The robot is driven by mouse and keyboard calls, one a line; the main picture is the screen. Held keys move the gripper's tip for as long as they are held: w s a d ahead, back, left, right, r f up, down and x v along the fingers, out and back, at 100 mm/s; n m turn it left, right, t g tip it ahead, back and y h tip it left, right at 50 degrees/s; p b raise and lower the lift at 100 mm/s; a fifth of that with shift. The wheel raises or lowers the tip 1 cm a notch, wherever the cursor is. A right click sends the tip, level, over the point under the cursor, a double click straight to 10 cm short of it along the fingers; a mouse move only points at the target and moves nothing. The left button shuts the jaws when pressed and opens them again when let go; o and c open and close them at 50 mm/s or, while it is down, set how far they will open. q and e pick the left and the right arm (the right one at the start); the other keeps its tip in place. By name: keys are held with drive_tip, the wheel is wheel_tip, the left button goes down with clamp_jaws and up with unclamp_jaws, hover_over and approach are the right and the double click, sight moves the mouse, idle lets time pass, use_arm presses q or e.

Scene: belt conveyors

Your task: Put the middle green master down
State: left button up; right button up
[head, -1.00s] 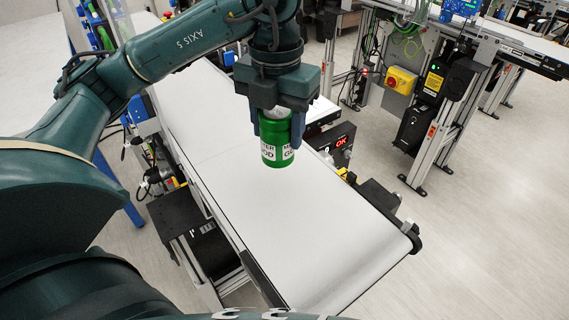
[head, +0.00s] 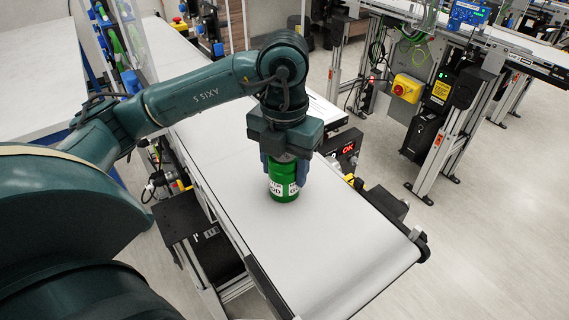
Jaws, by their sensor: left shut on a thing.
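The green master (head: 284,188) is a green can with white labels bearing black print. It is upright at the white belt of the near conveyor (head: 330,240); its base looks on or just above the belt, and I cannot tell which. My left gripper (head: 283,172) points straight down over it and is shut on its upper part, hiding the top. My right gripper is not in view.
A box with a red "OK" display (head: 345,148) stands beside the belt's right edge. A black roller end (head: 415,248) closes the belt at the lower right. The belt in front of the can is clear. A yellow switch box (head: 407,88) is on a frame further back.

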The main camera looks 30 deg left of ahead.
use_arm(q)
drive_tip(key=o, duration=1.2)
wheel_tip(320, 180, up, 12)
drive_tip(key=shift+r+p, duration=0.15)
drive_tip(key=shift+p, duration=1.05)
